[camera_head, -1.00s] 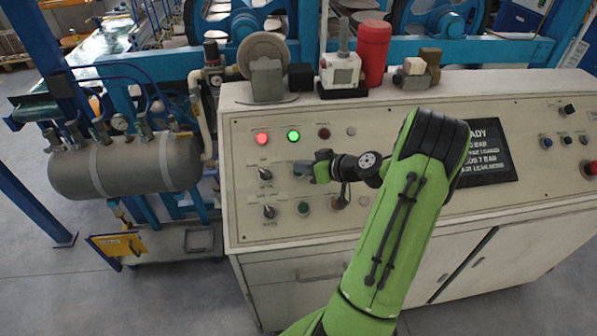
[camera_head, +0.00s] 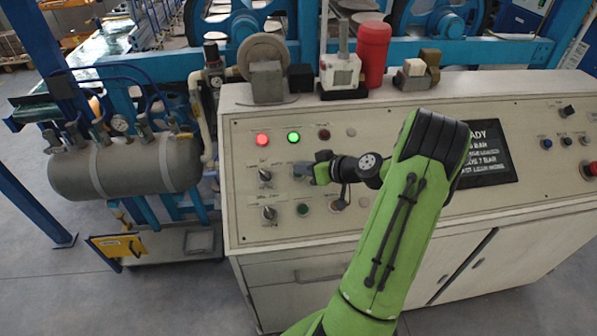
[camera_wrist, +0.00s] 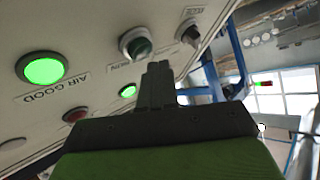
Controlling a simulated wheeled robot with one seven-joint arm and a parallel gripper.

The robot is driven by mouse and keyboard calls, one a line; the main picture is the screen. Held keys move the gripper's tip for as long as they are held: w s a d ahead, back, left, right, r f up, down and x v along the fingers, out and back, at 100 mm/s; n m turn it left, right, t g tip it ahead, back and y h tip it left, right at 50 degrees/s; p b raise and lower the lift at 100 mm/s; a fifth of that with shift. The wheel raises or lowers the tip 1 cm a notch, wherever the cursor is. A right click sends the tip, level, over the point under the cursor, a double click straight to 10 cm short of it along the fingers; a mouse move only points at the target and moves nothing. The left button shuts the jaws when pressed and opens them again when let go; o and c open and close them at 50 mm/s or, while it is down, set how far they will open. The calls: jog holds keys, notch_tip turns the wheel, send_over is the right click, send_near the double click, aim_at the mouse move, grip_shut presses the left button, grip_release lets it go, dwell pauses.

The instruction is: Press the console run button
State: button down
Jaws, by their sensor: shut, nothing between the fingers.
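The console (camera_head: 240,225) has a sloping pale panel with lamps, knobs and buttons. My gripper (camera_head: 304,172) is shut and empty, with its tip close over the panel's middle row, right of a dark knob (camera_head: 265,174). In the wrist view the shut fingers (camera_wrist: 158,68) point toward a dark green button (camera_wrist: 140,47) in a pale ring. The fingertips overlap its lower edge, and I cannot tell whether they touch it. Its label is too blurred to read surely. Another green button (camera_head: 303,208) sits in the lower row. In the head view my gripper partly hides the middle row.
A red lamp (camera_head: 262,139) and a green lamp (camera_head: 293,136) are lit in the top row. A dark display (camera_head: 485,153) lies right of my arm. A red cylinder (camera_head: 373,52) and several small devices stand on the console's back ledge. A grey tank (camera_head: 125,168) stands left.

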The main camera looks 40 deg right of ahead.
dwell(0.7)
jog(key=shift+w+d+f+b, duration=0.1)
jog(key=shift+w+f+b, duration=0.1)
jog(key=shift+f+b, duration=0.3)
jog(key=shift+w+d+f+b, duration=0.15)
jog(key=shift+f+b, duration=0.15)
jog(key=shift+b, duration=0.3)
jog(key=shift+r, duration=0.15)
dwell(0.5)
jog(key=shift+s+a+r, duration=0.3)
jog(key=shift+s+r, duration=0.05)
jog(key=shift+r, duration=0.3)
jog(key=shift+r, duration=0.1)
jog(key=r, duration=0.1)
jog(key=s+a+r+p, duration=0.1)
jog(key=s+r, duration=0.1)
jog(key=r, duration=0.1)
jog(key=shift+a+r+p, duration=0.1)
jog(key=shift+a+p, duration=0.1)
jog(key=shift+p, duration=0.15)
dwell(0.5)
